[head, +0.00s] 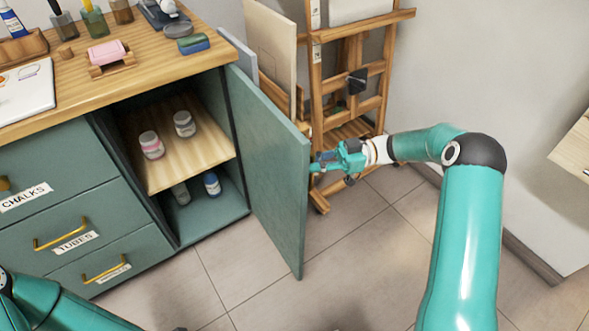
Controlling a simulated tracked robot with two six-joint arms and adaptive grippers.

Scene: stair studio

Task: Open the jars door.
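The jars door (268,165) is a teal cabinet door hinged at the cabinet's right side. It stands wide open, swung out toward me, with its edge facing the front. Inside the cabinet, jars stand on a wooden shelf (178,162), and more stand on the floor below it. My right gripper (318,165) is at the door's outer face near its free edge, at about mid height. The door hides its fingertips and any handle there, so I cannot tell whether it grips anything. My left gripper is not in view; only part of my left arm shows at the bottom left.
Labelled drawers (70,230) with brass handles are left of the opening. The worktop (130,50) carries paint bottles, a pink block and tins. A wooden easel (345,90) and leaning boards (272,45) stand behind the door. The tiled floor (225,285) in front is clear.

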